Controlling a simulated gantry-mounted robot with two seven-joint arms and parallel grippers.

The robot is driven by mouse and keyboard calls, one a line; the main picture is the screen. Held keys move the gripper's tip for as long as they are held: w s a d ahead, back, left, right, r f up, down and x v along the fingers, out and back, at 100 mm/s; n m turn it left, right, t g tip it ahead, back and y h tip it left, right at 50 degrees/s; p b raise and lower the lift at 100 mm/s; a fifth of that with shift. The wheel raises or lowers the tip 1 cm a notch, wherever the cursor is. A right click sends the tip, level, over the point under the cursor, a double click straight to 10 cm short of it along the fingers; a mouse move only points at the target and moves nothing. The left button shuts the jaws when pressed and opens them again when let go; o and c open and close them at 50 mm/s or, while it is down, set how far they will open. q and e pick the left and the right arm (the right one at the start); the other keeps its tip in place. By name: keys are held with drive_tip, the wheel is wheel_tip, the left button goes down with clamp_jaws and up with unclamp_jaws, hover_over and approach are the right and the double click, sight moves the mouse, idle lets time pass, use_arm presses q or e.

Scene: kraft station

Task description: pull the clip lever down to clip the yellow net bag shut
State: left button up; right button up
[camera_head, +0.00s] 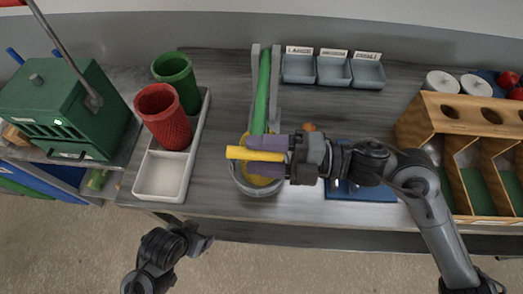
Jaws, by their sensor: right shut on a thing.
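My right gripper (284,149) is shut on a yellow bar (242,153), which lies level across the top of a round grey bowl (246,188). Yellow netting (262,179) shows in the bowl below the bar; the fingers and bar hide much of it. I cannot tell whether the bar is the clip lever's handle. A green chute (261,95) runs between two grey posts (276,75) down to the bowl. My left gripper (207,243) hangs empty off the table's front edge; its fingers are too small to read.
A green box machine (50,110) with a long grey rod (62,55) stands at the left. Grey bins (333,70) sit behind; a wooden rack (460,113) stands right.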

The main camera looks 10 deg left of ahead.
idle(0.4)
drive_tip(key=w+d, duration=0.1)
drive_tip(key=d, duration=0.9)
drive_tip(key=shift+w+d, duration=0.3)
drive_tip(key=shift+d, duration=0.1)
drive_tip(key=shift+r, duration=0.1)
